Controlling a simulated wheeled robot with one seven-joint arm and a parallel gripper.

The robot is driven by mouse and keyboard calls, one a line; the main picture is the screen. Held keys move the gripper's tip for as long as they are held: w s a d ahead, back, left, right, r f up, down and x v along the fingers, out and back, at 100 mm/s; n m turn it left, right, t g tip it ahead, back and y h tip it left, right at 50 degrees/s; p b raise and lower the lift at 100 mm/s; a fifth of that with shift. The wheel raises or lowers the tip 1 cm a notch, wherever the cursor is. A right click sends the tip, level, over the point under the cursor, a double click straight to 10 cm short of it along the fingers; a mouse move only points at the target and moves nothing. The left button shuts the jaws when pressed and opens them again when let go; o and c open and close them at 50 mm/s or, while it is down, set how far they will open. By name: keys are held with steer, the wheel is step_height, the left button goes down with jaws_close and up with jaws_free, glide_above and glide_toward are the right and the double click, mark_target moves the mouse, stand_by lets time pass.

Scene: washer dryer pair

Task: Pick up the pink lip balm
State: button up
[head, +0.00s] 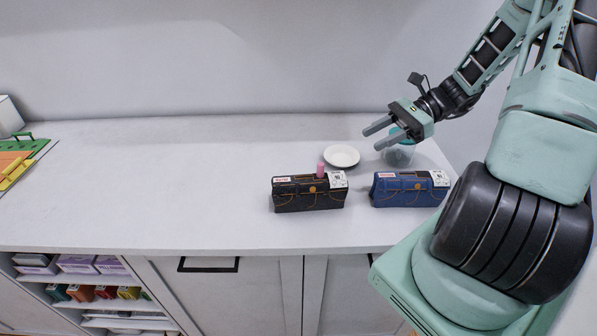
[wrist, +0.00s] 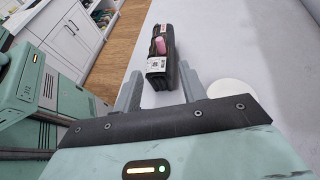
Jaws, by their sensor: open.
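The pink lip balm (head: 320,170) is a small pink cylinder at the black case with orange trim (head: 309,196) on the white counter. In the head view it stands up behind or on the case's top edge; I cannot tell which. In the wrist view the pink lip balm (wrist: 160,45) shows against the black case (wrist: 168,72), beyond my fingers. My gripper (head: 370,138) is open and empty, above the counter, to the right of the lip balm and higher. In the wrist view my gripper (wrist: 160,88) has its two fingers spread apart.
A blue case (head: 408,190) sits right of the black one. A white plate (head: 341,156) lies behind them. The left and middle counter (head: 150,185) is clear. Colored items (head: 20,160) lie far left.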

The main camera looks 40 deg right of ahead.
steer(key=p, duration=0.3)
glide_toward(313, 177)
steer(key=a, duration=0.1)
steer(key=w+a, duration=0.1)
steer(key=a, duration=0.2)
steer(key=shift+w+r, duration=0.1)
steer(key=shift+w, duration=0.3)
steer(key=shift+p+x, duration=1.05)
steer(key=shift+x, duration=1.5)
steer(key=shift+s, duration=0.1)
steer(key=shift+c, duration=0.3)
jaws_close()
